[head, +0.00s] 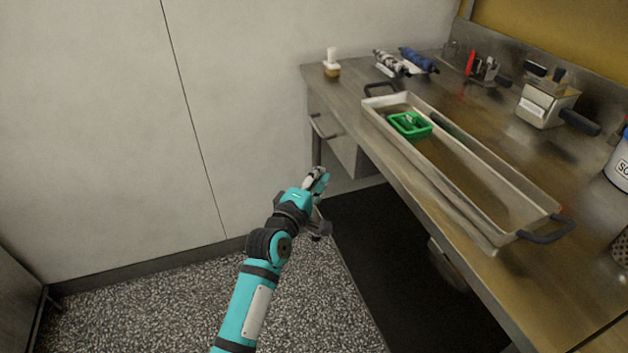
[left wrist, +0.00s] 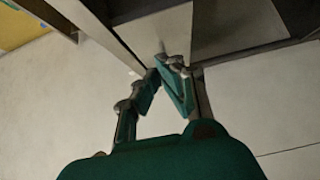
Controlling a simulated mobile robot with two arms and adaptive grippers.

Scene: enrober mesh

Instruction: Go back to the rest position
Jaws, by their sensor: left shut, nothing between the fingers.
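My left gripper (head: 318,177) is raised in front of the table's left end, over the floor, apart from the table and everything on it. In the left wrist view its fingers (left wrist: 165,66) meet at the tips, with nothing between them. The left arm is teal and black and comes up from the bottom of the head view. My right gripper is in neither view.
A steel table (head: 588,262) fills the right side. A long tray (head: 480,232) with black handles lies on it, with a green basket (head: 411,124) inside. A drawer (head: 333,138) is under the table's far left end. A pale wall (head: 100,120) stands behind; speckled floor (head: 170,300) lies open at left.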

